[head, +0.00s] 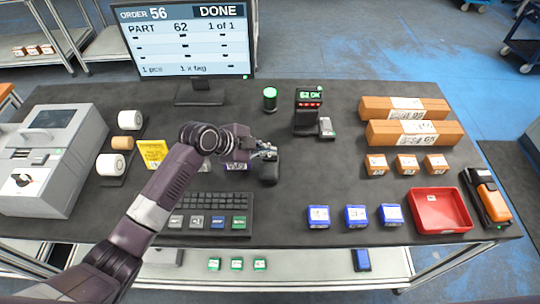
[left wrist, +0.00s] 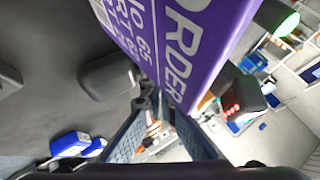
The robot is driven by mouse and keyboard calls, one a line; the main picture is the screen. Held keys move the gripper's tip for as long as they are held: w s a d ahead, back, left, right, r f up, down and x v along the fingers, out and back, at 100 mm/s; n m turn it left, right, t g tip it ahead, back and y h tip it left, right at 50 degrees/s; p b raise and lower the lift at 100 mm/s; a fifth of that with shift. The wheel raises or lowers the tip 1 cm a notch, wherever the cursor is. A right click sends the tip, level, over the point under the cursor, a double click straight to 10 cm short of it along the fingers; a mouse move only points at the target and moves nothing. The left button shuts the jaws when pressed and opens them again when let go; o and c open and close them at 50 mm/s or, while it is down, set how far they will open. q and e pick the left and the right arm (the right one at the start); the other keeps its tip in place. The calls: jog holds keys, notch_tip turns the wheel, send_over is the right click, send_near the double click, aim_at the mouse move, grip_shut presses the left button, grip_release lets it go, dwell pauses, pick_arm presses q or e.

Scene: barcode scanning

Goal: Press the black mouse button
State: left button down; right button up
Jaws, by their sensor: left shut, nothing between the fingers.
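The black mouse (head: 268,172) lies on the dark table, right of the keyboard; a dark rounded shape in the left wrist view (left wrist: 108,75) appears to be it. My left gripper (head: 268,153) is shut and empty at the mouse's far end, partly overlapping it in the head view. Contact cannot be told. Its fingers (left wrist: 158,112) also show in the left wrist view. My right gripper is not in view.
The keyboard (head: 211,203) lies left of the mouse. The monitor (head: 187,45) shows "DONE". A small device (head: 309,110) showing "62 OK" stands behind. Blue boxes (head: 356,215) and a red tray (head: 440,211) are at right. The table between mouse and blue boxes is clear.

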pick_arm(q)
jog(key=shift+f+b, duration=0.3)
jog(key=shift+f, duration=0.15)
jog(key=shift+r, duration=0.1)
dwell(0.5)
jog(key=shift+r+p, duration=0.7)
jog(key=shift+r, duration=0.1)
notch_tip(320, 180, up, 5)
jog(key=p, duration=0.4)
dwell(0.7)
